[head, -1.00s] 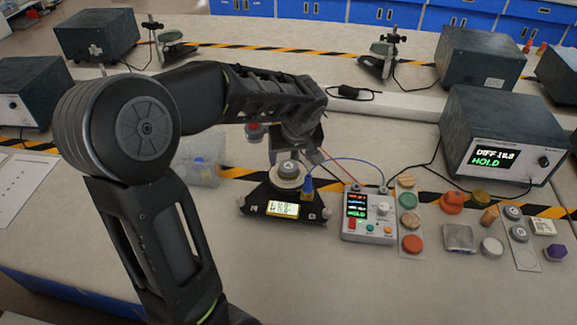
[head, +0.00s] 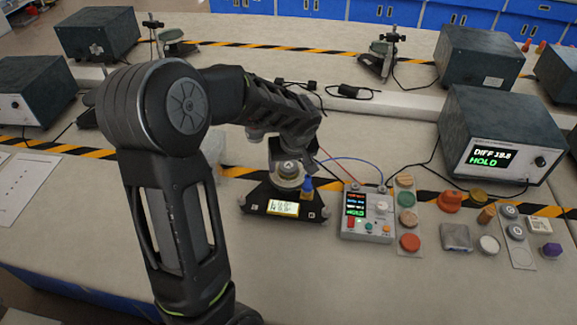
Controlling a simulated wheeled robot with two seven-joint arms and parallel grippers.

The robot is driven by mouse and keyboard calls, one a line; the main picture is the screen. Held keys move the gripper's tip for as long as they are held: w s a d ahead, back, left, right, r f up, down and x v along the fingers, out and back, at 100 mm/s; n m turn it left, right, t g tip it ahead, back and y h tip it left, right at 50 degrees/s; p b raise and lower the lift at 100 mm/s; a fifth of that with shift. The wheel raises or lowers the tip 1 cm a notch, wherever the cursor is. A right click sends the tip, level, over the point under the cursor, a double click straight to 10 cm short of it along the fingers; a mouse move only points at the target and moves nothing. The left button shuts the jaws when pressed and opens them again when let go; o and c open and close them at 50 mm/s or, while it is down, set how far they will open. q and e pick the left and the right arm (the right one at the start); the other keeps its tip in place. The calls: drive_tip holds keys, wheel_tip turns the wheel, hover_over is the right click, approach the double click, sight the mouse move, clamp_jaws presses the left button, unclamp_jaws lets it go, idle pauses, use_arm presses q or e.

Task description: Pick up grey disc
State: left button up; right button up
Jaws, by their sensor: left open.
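A grey disc (head: 290,168) rests on the round pale pan (head: 288,184) of a small black scale with a lit display (head: 283,208). Two more grey discs with markings, an upper one (head: 509,211) and a lower one (head: 516,232), lie on a pale strip at the right. My left gripper (head: 293,150) is open, just above and behind the disc on the scale. Its fingers are small and partly hidden by its own wrist; I cannot tell whether they touch the disc. My right gripper is out of view.
A control box (head: 368,213) with cables stands right of the scale. Coloured discs, an orange piece (head: 450,202), a metal block (head: 456,237) and a purple piece (head: 551,251) lie further right. A large meter (head: 502,140) stands behind them. The front table is clear.

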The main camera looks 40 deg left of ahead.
sight(289, 167)
use_arm(q)
drive_tip(key=shift+c, duration=0.4)
drive_tip(key=c, duration=1.3)
drive_tip(key=shift+c, duration=0.2)
drive_tip(key=shift+r, duration=0.1)
wheel_tip(289, 167, up, 10)
drive_tip(key=b, duration=0.1)
